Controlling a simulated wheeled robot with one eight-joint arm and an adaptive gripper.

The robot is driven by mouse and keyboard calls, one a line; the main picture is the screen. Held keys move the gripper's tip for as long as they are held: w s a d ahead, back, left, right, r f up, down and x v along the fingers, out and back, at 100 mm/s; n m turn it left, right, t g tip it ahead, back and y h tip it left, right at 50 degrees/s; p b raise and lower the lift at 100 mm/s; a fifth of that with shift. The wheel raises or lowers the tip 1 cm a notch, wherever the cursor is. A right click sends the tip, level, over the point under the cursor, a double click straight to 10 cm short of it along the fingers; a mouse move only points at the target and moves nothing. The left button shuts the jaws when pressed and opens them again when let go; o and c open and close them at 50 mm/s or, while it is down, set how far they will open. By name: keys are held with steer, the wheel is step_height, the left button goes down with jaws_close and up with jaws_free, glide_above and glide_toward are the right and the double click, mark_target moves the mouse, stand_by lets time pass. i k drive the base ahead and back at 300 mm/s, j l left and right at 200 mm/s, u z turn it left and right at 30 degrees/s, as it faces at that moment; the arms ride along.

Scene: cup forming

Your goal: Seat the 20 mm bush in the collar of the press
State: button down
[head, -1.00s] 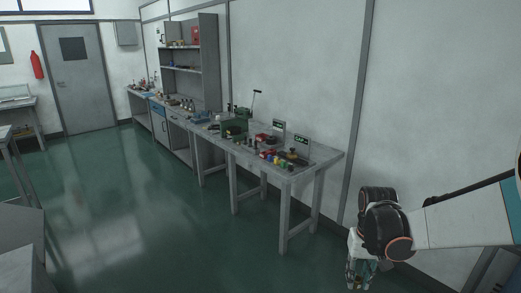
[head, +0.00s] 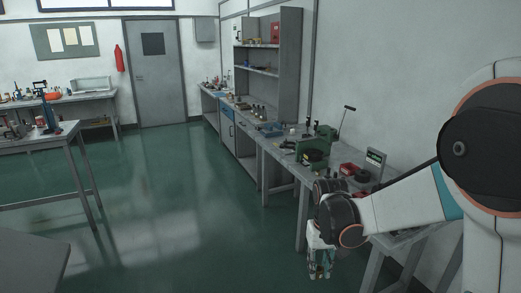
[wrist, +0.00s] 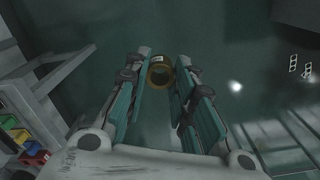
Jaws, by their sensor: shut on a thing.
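My gripper (head: 320,266) hangs low at the near end of the long wall bench, over the floor side. In the wrist view its two teal-lined fingers (wrist: 160,82) are closed on a brown-gold ring, the bush (wrist: 159,76), held between the fingertips with a small pale label at its top. Green floor shows beyond it. A green machine (head: 313,151) stands on the wall bench, near an upright lever. A blue upright device (head: 48,118) stands on the left table. I cannot tell which is the press, and no collar can be made out.
The wall bench (head: 270,150) runs along the right, with small parts and a display stand (head: 375,160). Coloured bins (wrist: 22,140) show in the wrist view. The left table (head: 62,135) and a grey surface (head: 35,258) flank clear green floor (head: 180,195).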

mark_target(305, 148)
steer(key=i+l, duration=0.1)
steer(key=i, duration=1.75)
steer(key=j+u, duration=0.05)
steer(key=j, duration=0.05)
